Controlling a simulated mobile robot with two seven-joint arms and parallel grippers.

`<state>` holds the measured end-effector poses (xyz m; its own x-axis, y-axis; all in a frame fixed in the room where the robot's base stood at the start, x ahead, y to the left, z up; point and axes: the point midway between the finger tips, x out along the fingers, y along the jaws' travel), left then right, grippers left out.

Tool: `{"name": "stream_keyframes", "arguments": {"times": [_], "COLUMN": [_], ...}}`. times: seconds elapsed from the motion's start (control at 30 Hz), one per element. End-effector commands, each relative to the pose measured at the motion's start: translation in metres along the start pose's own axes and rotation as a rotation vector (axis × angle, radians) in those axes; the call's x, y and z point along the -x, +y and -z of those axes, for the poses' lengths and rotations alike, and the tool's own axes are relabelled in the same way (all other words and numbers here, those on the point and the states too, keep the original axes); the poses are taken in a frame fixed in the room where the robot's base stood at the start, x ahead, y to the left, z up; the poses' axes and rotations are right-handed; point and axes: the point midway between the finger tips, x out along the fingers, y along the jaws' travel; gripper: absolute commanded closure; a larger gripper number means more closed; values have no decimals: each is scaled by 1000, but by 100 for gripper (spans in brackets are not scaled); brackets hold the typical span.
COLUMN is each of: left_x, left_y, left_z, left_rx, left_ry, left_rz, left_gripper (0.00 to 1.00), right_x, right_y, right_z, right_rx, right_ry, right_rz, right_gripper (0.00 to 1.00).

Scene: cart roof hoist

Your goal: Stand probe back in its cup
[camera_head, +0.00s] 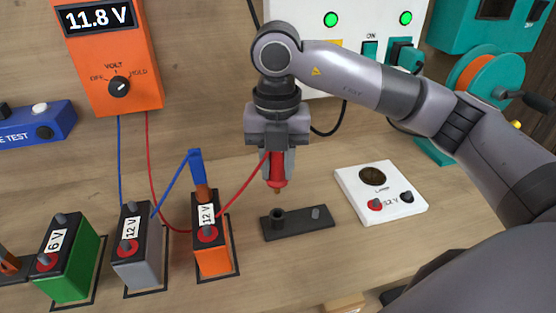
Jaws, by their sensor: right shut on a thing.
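My right gripper (277,150) is shut on a red probe (277,172), which it holds upright with its tip pointing down. A small grey peg-like part (315,212) is at the plate's right end. A blue probe (196,168) stands on the orange 12 V battery (212,248). Red and blue leads run from the probes towards the meter. My left gripper is not in view.
An orange voltmeter (107,55) reads 11.8 V. A grey 12 V battery (137,250) and a green 6 V battery (68,262) stand at left. A white lamp box (381,193) is right of the holder. A teal reel (485,80) is at the back right.

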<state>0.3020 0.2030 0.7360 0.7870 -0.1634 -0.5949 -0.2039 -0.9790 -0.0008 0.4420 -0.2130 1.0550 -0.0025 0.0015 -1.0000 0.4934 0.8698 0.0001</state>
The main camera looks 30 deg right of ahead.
Motion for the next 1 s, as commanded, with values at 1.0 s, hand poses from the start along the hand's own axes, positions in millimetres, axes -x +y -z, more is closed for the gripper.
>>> {"name": "stream_keyframes", "arguments": {"times": [1.0], "left_x": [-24], "left_y": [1], "left_z": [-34], "left_rx": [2], "left_ry": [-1], "left_rz": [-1], "left_gripper": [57], "right_x": [-46], "right_y": [0], "right_z": [0], "right_rx": [1], "right_ry": [0], "right_rz": [0], "right_gripper": [100]}}
